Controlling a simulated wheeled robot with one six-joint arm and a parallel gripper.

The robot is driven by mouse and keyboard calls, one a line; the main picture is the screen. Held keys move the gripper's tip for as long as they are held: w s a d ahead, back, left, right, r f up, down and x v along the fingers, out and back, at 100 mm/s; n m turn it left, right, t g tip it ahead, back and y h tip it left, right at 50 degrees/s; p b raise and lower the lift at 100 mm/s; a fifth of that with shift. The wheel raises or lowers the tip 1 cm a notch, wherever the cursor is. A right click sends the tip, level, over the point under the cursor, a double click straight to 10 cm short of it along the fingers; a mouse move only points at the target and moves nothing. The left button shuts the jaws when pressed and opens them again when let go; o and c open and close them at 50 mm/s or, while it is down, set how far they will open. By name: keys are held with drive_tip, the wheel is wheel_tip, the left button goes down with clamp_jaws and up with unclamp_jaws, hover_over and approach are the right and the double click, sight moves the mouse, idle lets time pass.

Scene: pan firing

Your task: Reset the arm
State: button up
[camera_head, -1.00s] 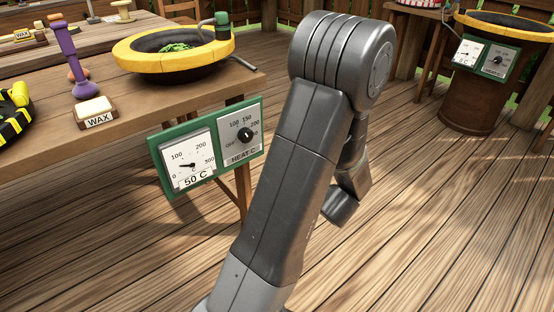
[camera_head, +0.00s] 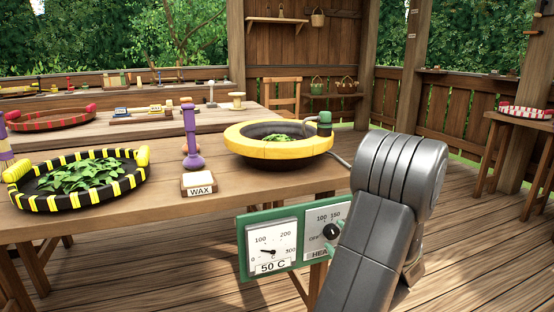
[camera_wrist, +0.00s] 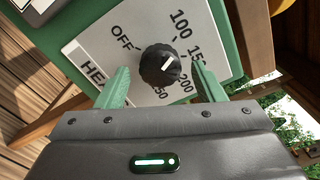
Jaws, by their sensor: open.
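My gripper (camera_wrist: 160,68) shows in the wrist view with two green fingers apart, one on each side of the black heat knob (camera_wrist: 159,66). It holds nothing that I can see, and I cannot tell whether the fingers touch the knob. The heat panel (camera_head: 331,231) is partly covered by the arm. The dial (camera_head: 272,248) beside it reads 50 C.
A yellow-rimmed pan (camera_head: 250,138) with green leaves stands on the wooden table (camera_head: 130,212). A wax block (camera_head: 198,181), a purple tool (camera_head: 191,140) and a black-and-yellow leaf tray (camera_head: 35,184) stand to its left. Open floor (camera_head: 465,240) lies at the right.

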drive_tip(key=shift+w+a, duration=0.25)
drive_tip(key=shift+w, duration=0.45)
